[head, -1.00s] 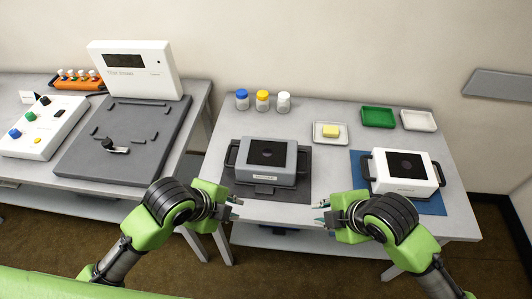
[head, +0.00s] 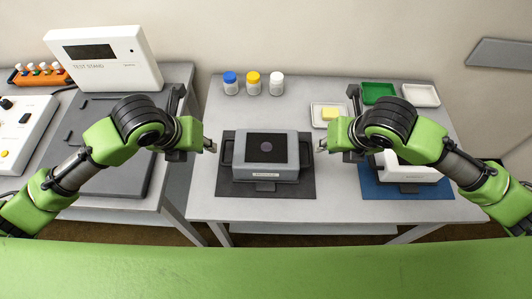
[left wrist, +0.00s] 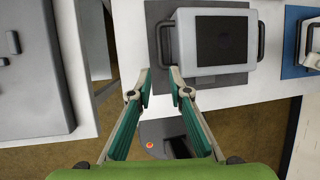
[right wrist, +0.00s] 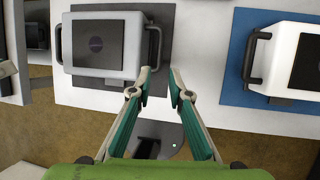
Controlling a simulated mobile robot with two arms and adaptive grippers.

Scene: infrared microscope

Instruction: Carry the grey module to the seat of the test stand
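The grey module (head: 265,168), with a dark square on top, sits upright on a dark mat (head: 305,188) on the right table. My left gripper (head: 212,147) is open and empty, just left of the module's left handle (left wrist: 166,42). My right gripper (head: 322,147) is open and empty, just right of its right handle (right wrist: 155,45). Both grippers look apart from the handles. The test stand has a white display panel (head: 95,52) and a dark grey base plate (head: 110,182) on the left table. My left arm hides much of the plate and its seat.
A white module (head: 405,172) on a blue mat (head: 400,192) is partly behind my right arm. Blue-, yellow- and white-lidded jars (head: 253,84), a green tray (head: 378,92) and a dish with a yellow block (head: 330,114) stand behind. A gap separates the tables.

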